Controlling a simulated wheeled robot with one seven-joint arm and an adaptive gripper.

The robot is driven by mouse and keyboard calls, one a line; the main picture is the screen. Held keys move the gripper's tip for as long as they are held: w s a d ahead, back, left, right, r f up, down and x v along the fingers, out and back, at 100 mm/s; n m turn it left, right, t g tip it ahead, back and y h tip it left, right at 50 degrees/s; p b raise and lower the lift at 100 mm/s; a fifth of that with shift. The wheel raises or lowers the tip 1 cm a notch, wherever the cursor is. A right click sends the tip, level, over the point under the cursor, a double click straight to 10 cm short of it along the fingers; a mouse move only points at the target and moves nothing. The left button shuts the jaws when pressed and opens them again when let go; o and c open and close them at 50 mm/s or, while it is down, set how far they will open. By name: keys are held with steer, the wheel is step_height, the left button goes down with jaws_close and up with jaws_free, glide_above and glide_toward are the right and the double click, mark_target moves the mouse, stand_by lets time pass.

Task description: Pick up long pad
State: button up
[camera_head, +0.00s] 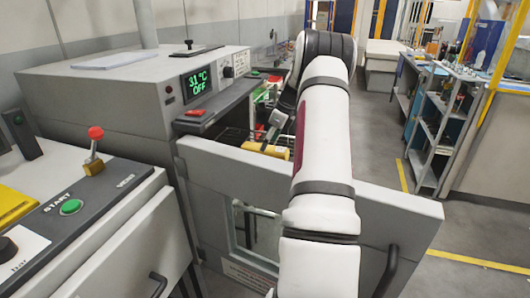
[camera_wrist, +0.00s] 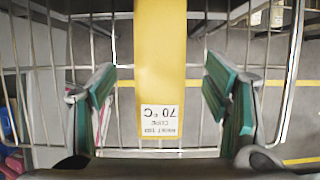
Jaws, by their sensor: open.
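A long yellow pad (camera_wrist: 160,60) lies on a wire rack (camera_wrist: 60,60) in the wrist view, running up the picture. A white label on its near end reads "70 C". In the head view the yellow pad (camera_head: 264,148) shows inside the open oven, partly hidden by my arm. My gripper (camera_wrist: 160,90) is open, with one green-padded finger on each side of the pad. Gaps show between both fingers and the pad in the picture; their height above it is hard to tell. In the head view my gripper (camera_head: 272,124) is mostly hidden behind my arm.
The grey oven (camera_head: 120,95) reads "31 °C OFF". Its open door (camera_head: 400,210) with a window stands below my arm. A control panel (camera_head: 75,215) with a red-knobbed lever is at left. Shelves (camera_head: 435,120) stand at right, with free floor before them.

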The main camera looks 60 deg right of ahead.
steer(key=shift+x, duration=1.9)
steer(key=c, duration=1.2)
steer(key=shift+c, duration=0.2)
steer(key=shift+r, duration=0.15)
